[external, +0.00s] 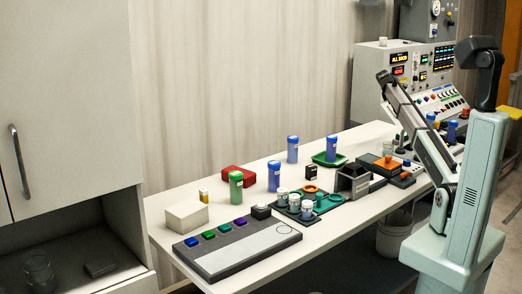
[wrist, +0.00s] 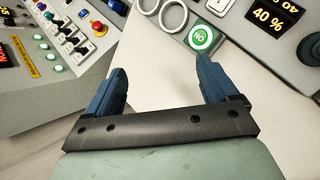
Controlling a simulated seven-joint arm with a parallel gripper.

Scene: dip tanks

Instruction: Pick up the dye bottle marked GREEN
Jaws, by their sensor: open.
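A green bottle (external: 236,188) with a pale label stands upright on the white bench in the external view; its lettering is too small to read. Blue bottles stand near it, one just to its right (external: 274,176), one farther back (external: 292,150) and one by the green tray (external: 332,149). My gripper (wrist: 160,66) is open in the wrist view, with nothing between its blue fingers. It hangs over the control panels, and no bottle shows in that view. In the external view I cannot make out its fingers clearly; my arm is at the right, well away from the green bottle.
A grey strip with coloured buttons (external: 272,240) lies in front of the green bottle. A dark green rack with jars (external: 321,206) is to the right. A control console (external: 375,87) stands at the back right.

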